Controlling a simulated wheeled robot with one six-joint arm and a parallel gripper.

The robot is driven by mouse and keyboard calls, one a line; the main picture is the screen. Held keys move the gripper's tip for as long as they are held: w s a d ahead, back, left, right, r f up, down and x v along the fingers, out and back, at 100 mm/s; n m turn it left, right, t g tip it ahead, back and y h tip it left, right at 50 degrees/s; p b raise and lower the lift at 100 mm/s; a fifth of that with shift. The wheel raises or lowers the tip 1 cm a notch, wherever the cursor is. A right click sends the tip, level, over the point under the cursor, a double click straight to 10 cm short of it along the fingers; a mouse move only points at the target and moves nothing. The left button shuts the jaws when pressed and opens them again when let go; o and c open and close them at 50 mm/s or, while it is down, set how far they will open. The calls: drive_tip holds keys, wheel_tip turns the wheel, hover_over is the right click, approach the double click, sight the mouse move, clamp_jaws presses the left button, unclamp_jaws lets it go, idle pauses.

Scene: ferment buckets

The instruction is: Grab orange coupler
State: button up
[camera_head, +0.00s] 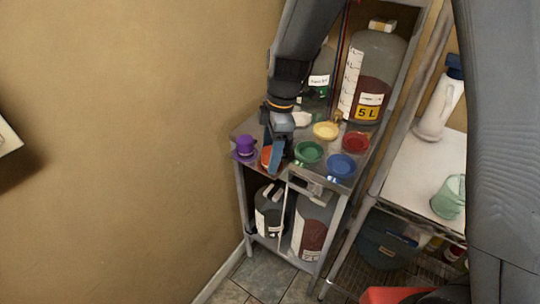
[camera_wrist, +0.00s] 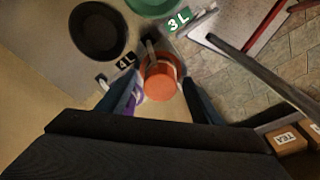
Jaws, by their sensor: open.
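The orange coupler (camera_head: 267,156) sits on the top shelf of the metal rack, near its front left corner. My gripper (camera_head: 275,158) is over it and hides part of it in the head view. In the wrist view the orange coupler (camera_wrist: 161,82) lies between my two open fingers, near their tips. A gap shows between it and the finger on the right. Whether the left finger touches it I cannot tell. The purple coupler (camera_head: 244,148) stands just to its left, and in the wrist view it is partly hidden behind the left finger (camera_wrist: 122,102).
Green (camera_head: 308,152), blue (camera_head: 341,166), red (camera_head: 355,142) and yellow (camera_head: 326,130) pieces stand to the right on the same shelf. A large 5 L jug (camera_head: 377,60) stands at the back. More jugs (camera_head: 312,228) are below. The wall (camera_head: 120,150) is close on the left.

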drive_tip(key=c, duration=1.2)
drive_tip(key=shift+c, duration=0.2)
